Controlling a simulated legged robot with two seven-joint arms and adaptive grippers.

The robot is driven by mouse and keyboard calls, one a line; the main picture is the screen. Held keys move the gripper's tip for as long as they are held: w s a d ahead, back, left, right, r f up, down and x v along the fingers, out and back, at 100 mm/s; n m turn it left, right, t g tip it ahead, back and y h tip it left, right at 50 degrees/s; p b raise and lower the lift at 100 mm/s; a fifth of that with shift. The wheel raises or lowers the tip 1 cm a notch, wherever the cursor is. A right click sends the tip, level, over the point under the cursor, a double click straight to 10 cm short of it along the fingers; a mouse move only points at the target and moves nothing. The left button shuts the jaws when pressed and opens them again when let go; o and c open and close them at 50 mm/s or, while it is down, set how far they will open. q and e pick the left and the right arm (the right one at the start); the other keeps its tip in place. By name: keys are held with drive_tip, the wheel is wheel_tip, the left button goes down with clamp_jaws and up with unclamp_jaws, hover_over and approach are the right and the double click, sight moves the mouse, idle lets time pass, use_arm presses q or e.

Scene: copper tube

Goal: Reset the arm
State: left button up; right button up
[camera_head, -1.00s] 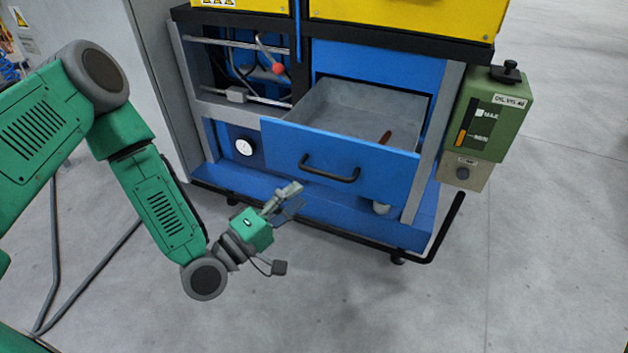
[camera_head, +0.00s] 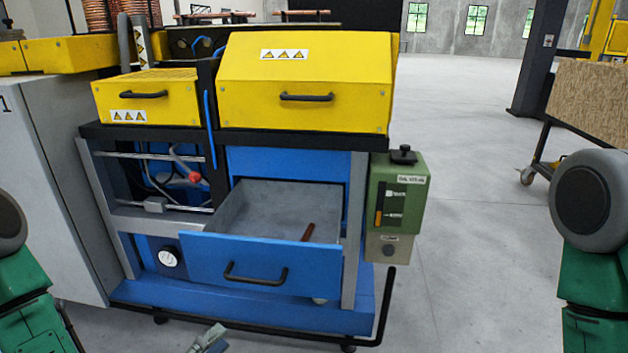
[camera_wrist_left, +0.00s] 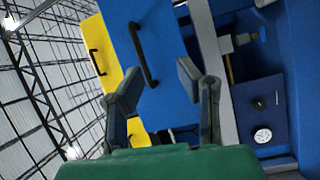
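My left gripper (camera_head: 208,340) shows only in part at the bottom edge of the head view, in front of and below the open drawer (camera_head: 235,263). In the left wrist view its two fingers (camera_wrist_left: 158,82) stand apart with nothing between them. A black handle (camera_wrist_left: 145,55) on a blue front shows beyond the fingers, and no contact with it is visible. My left arm (camera_head: 30,310) shows at the lower left. My right arm (camera_head: 597,285) shows at the right edge, with its gripper out of view.
A copper-brown tube (camera_head: 307,232) lies in the blue drawer, which is pulled out. Yellow covers (camera_head: 305,80) sit on top of the machine. A green box (camera_head: 397,195) hangs on its right side. Open floor (camera_head: 470,220) lies to the right. A brown panel on a cart (camera_head: 600,100) stands at the back right.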

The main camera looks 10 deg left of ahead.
use_arm(q)
drive_tip(key=s+d+f+m+g+y+p, duration=0.1)
drive_tip(key=s+d+f+m+g+p, duration=0.2)
drive_tip(key=s+f+m+g, duration=0.3)
drive_tip(key=s+a+f+m+g+y+p, duration=0.1)
drive_tip(key=s+a+m+g+y, duration=0.1)
drive_tip(key=s+a+g, duration=0.3)
drive_tip(key=s+a+f+m+g+y+p, duration=0.1)
drive_tip(key=s+a+m+g+y+p, duration=0.1)
drive_tip(key=s, duration=0.8)
drive_tip(key=a+m+g+y, duration=0.1)
drive_tip(key=a+g+y, duration=0.1)
drive_tip(key=a+y, duration=0.1)
drive_tip(key=shift+f+g, duration=0.3)
drive_tip(key=shift+g, duration=0.1)
drive_tip(key=shift+a, duration=0.1)
drive_tip(key=shift+w, duration=0.1)
